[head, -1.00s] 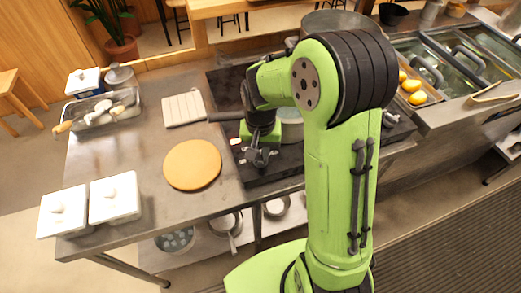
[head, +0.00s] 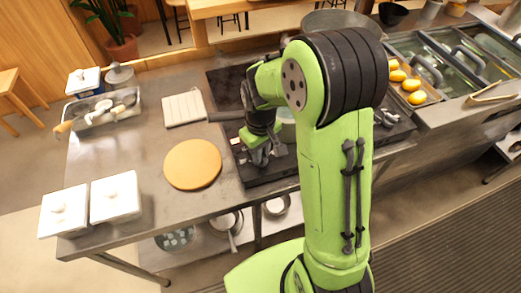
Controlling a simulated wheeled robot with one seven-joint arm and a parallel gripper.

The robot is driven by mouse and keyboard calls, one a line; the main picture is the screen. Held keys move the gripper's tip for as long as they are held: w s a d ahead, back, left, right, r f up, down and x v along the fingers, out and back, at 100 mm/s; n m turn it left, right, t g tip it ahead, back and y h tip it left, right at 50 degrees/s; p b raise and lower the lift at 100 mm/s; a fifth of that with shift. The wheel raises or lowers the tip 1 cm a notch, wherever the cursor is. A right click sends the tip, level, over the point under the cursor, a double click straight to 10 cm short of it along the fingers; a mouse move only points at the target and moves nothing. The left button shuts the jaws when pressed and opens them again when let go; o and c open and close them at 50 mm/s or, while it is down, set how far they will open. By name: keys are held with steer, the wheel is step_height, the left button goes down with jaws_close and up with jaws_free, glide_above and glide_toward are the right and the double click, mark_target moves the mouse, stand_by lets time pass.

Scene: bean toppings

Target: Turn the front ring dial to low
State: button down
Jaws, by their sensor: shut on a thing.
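The dark stove (head: 285,168) is set into the steel counter, mostly behind my arm. My gripper (head: 262,156) is low over the stove's front left part, its fingers tilted and closed. It is shut on what seems to be the front ring dial, which is too small and covered to make out. The dial's setting cannot be read. A pale pot (head: 287,128) stands on the stove just behind the gripper, partly hidden by my arm.
A round wooden board (head: 193,165) lies left of the stove. A pan handle (head: 226,116) juts over the counter's left side. Two white lidded containers (head: 115,198) stand front left. A tray of utensils (head: 98,112) is back left. Yellow items (head: 412,85) lie at right.

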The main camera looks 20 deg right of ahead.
stand_by(0.3)
steer(key=c, duration=1.1)
jaws_free()
step_height(320, 180, up, 16)
steer(key=p, duration=0.3)
steer(key=shift+p, duration=0.35)
steer(key=shift+f, duration=0.1)
steer(key=s+r+m+t, duration=0.1)
steer(key=s+t, duration=0.1)
steer(key=s, duration=0.4)
steer(key=s+r+m+t, duration=0.1)
steer(key=s+r, duration=0.1)
steer(key=s, duration=0.4)
steer(key=s+r+m+t, duration=0.1)
steer(key=s+m+t, duration=0.1)
steer(key=s, duration=0.4)
steer(key=shift+s+d+r+t, duration=0.15)
steer(key=shift+d+r+t, duration=0.05)
steer(key=shift+r+t, duration=0.1)
